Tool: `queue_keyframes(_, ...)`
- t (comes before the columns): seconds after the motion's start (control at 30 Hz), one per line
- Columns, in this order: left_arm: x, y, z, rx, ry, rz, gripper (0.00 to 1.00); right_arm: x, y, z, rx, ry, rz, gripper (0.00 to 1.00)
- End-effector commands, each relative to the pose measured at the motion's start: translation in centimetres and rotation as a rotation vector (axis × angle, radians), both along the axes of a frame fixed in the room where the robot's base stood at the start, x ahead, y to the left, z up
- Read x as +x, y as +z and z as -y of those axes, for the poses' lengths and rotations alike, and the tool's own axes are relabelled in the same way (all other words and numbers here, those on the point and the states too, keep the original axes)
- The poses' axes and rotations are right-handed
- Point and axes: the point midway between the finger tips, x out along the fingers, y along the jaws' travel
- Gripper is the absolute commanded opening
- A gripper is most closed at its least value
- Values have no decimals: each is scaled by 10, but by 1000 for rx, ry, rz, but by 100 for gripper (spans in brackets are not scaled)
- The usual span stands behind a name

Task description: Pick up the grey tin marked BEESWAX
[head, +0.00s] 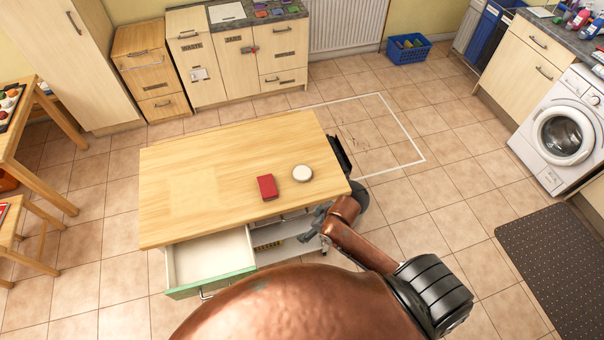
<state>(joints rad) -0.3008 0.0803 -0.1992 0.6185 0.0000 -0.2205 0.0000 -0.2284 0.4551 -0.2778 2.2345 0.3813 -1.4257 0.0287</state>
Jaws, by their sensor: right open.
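A small round pale grey tin (302,173) sits on the wooden table top, toward its right end. Any marking on it is too small to read. My right gripper (314,226) is open, at the table's front right edge, nearer to me than the tin and apart from it. The copper-coloured right arm reaches in from the lower right. My left gripper is not in view.
A red block (267,187) lies just left of the tin. The rest of the table top (205,165) is bare. A green-fronted drawer (210,259) stands open below the table's front left. Tiled floor surrounds the table.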

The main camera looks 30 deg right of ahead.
Motion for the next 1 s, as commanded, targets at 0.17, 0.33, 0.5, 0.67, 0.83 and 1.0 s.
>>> queue_keyframes(0.17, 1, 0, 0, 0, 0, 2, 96, 51, 3, 1, -3, 111, 0, 80)
queue_keyframes(0.33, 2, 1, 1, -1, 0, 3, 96, 108, 18, 28, -19, 171, -16, 80)
queue_keyframes(0.5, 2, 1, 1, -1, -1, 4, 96, 161, 50, 73, -29, 151, -24, 80)
queue_keyframes(0.67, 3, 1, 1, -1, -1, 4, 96, 186, 73, 100, -27, 116, -23, 80)
queue_keyframes(0.83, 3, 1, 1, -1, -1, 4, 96, 195, 68, 104, -22, 105, -22, 80)
queue_keyframes(1.0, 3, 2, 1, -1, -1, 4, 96, 200, 51, 101, -23, 107, -21, 80)
